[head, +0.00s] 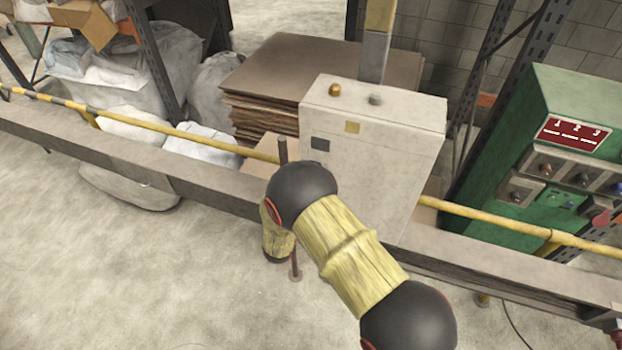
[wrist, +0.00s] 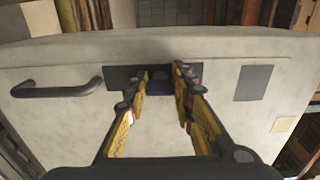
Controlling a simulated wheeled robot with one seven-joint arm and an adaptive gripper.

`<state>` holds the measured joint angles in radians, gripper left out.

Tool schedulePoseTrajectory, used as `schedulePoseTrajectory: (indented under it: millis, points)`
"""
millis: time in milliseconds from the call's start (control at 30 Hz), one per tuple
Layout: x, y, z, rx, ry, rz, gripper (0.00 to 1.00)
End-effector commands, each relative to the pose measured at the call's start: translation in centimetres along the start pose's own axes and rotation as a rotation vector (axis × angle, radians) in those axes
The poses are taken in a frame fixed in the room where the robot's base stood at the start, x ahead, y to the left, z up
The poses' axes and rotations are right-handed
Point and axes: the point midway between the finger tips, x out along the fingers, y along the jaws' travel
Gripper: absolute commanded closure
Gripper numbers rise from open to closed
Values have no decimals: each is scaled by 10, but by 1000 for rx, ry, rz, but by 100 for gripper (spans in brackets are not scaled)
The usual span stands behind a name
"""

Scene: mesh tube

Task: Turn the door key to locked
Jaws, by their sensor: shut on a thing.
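The key's turn angle is hard to read between the fingers. In the head view my arm hides the gripper, key and lock.
A dark bar handle (wrist: 57,88) is left of the lock, and a grey square (wrist: 253,83) is to its right. A yellow rail (head: 130,118) and a grey beam (head: 60,130) cross near the cabinet. A green control box (head: 560,130) stands to the right.

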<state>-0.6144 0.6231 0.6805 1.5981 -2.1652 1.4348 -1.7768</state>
Motion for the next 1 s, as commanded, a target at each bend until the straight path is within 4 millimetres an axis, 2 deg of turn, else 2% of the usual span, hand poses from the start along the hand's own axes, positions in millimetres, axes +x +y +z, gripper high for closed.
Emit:
schedulePoseTrajectory:
  millis: [400, 433, 767, 1000]
  points:
    - [0, 1, 1, -8, -3, 1, 100]
    - [0, 1, 1, -8, -3, 1, 75]
    - [0, 0, 0, -8, -1, 0, 56]
    - [0, 0, 0, -7, -1, 0, 56]
